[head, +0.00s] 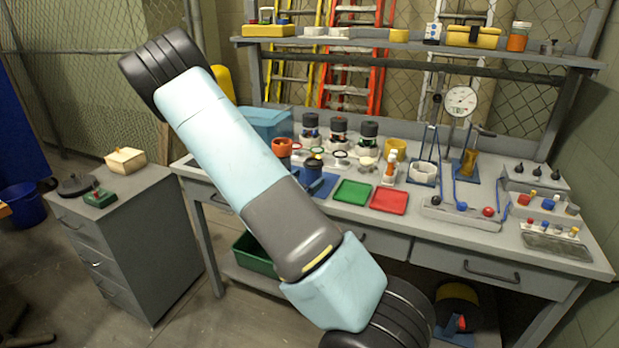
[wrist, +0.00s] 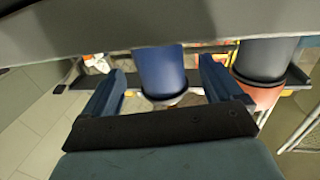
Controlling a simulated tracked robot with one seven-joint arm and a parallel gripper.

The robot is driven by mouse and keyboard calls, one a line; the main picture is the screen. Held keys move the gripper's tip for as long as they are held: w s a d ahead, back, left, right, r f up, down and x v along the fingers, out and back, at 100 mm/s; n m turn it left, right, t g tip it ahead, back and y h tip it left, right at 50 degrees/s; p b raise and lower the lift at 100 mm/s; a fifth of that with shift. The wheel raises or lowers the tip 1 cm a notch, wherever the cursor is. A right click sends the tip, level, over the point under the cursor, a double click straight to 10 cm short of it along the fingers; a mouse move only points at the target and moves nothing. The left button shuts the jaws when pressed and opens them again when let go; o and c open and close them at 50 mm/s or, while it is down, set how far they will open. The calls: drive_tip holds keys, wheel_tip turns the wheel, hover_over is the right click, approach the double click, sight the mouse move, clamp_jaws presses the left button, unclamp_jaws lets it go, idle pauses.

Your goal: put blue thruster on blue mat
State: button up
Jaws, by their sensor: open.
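In the wrist view a blue cylinder (wrist: 165,70), which looks like the blue thruster, stands between the two fingers of my gripper (wrist: 165,88). The fingers are open, with a gap on each side of it. In the head view a small dark and blue piece (head: 314,165) stands at the blue mat (head: 322,184); it looks like the same thruster. Whether its base rests fully on the mat I cannot tell. My gripper is not visible in the head view, where my arm crosses the picture.
The green mat (head: 352,192) and red mat (head: 389,202) lie right of the blue one. An orange-topped piece (head: 282,148) stands to the left; a dark cylinder with orange (wrist: 265,70) is close to the right finger. Dark jars (head: 339,130) stand behind. A gauge stand (head: 460,102) is right.

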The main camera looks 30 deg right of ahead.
drive_tip(key=v, duration=0.7)
drive_tip(key=w+a+r+n+t+y, duration=0.1)
drive_tip(key=w+a+r+n+y, duration=0.15)
drive_tip(key=a+r+y, duration=0.55)
drive_tip(key=s+a+r+n+y, duration=0.4)
drive_tip(key=s+a+r+y, duration=0.1)
drive_tip(key=r+y, duration=0.3)
drive_tip(key=s+r+n+g, duration=0.1)
drive_tip(key=s+r+n, duration=0.2)
drive_tip(key=s, duration=1)
drive_tip(key=s+d+r+n+g, duration=0.1)
drive_tip(key=s+r+n+g, duration=0.1)
drive_tip(key=s+r, duration=0.5)
drive_tip(key=s+n, duration=0.1)
drive_tip(key=s, duration=0.5)
drive_tip(key=shift+s+g, duration=0.25)
drive_tip(key=shift+g, duration=0.05)
drive_tip(key=shift+r, duration=0.15)
